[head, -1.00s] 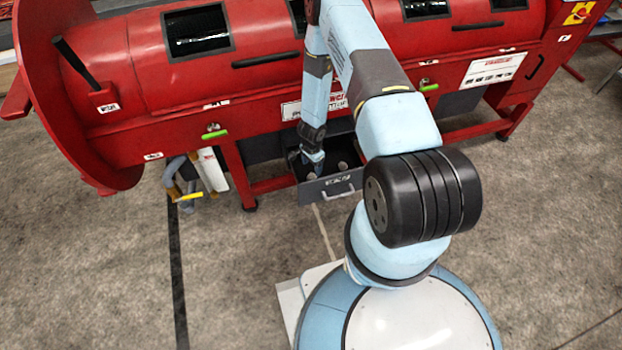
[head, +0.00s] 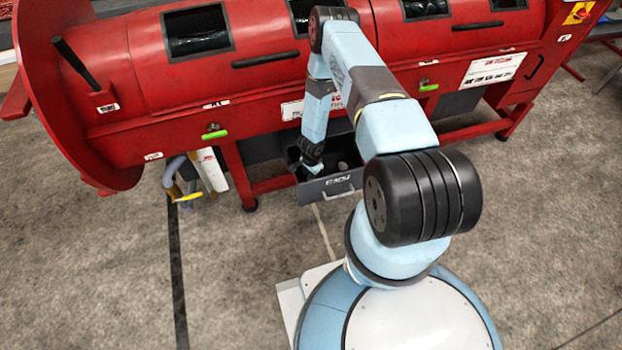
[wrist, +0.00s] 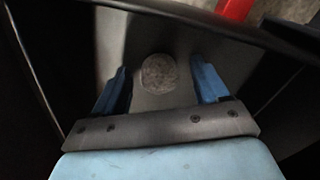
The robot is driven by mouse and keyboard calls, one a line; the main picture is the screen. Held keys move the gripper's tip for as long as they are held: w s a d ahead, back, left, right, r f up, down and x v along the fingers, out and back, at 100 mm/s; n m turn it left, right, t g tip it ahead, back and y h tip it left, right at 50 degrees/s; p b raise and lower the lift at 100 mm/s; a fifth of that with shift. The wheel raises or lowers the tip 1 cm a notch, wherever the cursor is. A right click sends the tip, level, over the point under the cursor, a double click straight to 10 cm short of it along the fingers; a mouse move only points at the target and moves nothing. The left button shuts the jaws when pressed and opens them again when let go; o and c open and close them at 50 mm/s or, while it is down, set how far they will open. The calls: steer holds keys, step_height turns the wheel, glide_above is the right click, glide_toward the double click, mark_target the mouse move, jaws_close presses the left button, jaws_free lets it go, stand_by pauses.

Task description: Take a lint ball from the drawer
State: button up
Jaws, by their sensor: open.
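A dark open drawer (head: 328,187) with a silver handle sticks out under the red machine in the head view. My gripper (head: 308,171) reaches down into its left part. In the wrist view a round grey lint ball (wrist: 159,74) lies on the drawer's pale floor. My gripper's two blue fingers (wrist: 162,85) are open, one on each side of the ball, with gaps between ball and fingers. A greyish lump (head: 343,167), likely another lint ball, shows in the drawer right of the gripper in the head view.
The long red machine (head: 262,110) stands over the drawer, with a red leg (head: 240,180) to the left. Grey hoses and a yellow-handled item (head: 188,185) hang left of that leg. The concrete floor (head: 100,270) in front is clear.

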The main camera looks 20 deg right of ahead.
steer(key=shift+c, duration=0.2)
steer(key=c, duration=1.1)
steer(key=shift+o, duration=0.2)
